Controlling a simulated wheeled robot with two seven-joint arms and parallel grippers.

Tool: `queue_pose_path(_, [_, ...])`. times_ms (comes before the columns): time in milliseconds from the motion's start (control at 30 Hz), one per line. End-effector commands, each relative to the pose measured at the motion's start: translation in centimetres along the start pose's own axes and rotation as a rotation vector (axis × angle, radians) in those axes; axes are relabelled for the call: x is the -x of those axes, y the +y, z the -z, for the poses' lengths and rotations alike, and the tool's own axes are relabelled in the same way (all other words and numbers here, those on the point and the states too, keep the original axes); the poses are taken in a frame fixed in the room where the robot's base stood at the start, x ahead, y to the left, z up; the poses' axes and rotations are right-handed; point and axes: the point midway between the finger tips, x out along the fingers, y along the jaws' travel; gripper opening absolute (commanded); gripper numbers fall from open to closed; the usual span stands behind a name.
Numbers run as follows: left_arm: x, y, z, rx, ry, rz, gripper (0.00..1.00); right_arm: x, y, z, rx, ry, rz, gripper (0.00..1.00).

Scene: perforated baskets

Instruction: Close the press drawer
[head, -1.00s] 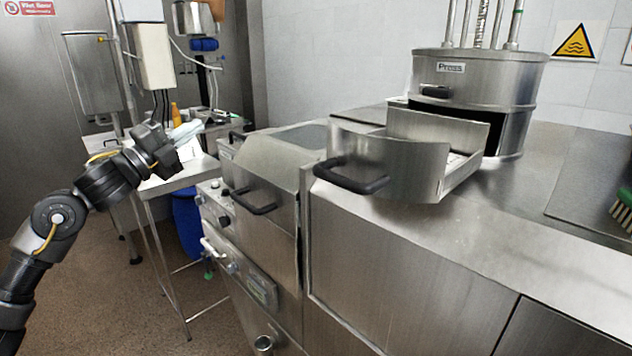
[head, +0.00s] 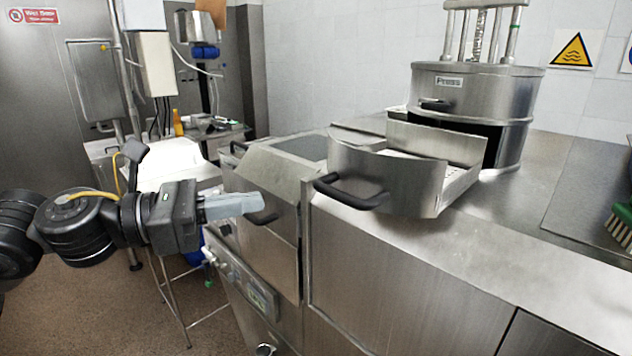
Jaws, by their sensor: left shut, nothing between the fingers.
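The press (head: 462,88) is a round steel drum on the steel counter, with its dark opening facing front. Its drawer (head: 408,180) is pulled out toward the front left. The drawer has a curved steel front and a black handle (head: 350,191) that overhangs the counter edge. My left gripper (head: 262,203) is shut and empty. It points right, in front of the fryer-like unit, left of the drawer handle and apart from it in the picture. My right gripper is not in view.
A steel unit (head: 285,170) with a sloped lid and black handle stands left of the counter. The counter top (head: 560,185) is clear right of the drawer. A green brush (head: 620,226) lies at the right edge. A side table (head: 165,160) stands behind my left arm.

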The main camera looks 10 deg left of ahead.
Motion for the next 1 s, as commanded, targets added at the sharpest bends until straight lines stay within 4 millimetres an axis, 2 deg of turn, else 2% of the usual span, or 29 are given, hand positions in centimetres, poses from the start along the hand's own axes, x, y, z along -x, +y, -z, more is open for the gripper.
queue_pose_path(33, [-1.2,-0.1,-0.7,0.004,-0.002,0.006,0.0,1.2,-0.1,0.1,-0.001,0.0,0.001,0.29])
queue_pose_path(300, [-6.7,-0.1,-0.5,0.005,0.0,0.004,0.0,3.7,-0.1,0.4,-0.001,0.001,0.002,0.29])
queue_pose_path(500, [-9.4,-0.1,-0.4,0.004,0.0,0.002,0.0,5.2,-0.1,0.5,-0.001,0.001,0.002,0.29])
queue_pose_path(700, [-10.5,0.0,-0.1,0.003,-0.001,-0.001,0.0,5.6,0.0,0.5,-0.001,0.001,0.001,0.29])
queue_pose_path(1000, [-10.5,0.0,0.0,0.002,0.0,-0.001,0.0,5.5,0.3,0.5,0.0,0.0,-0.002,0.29])
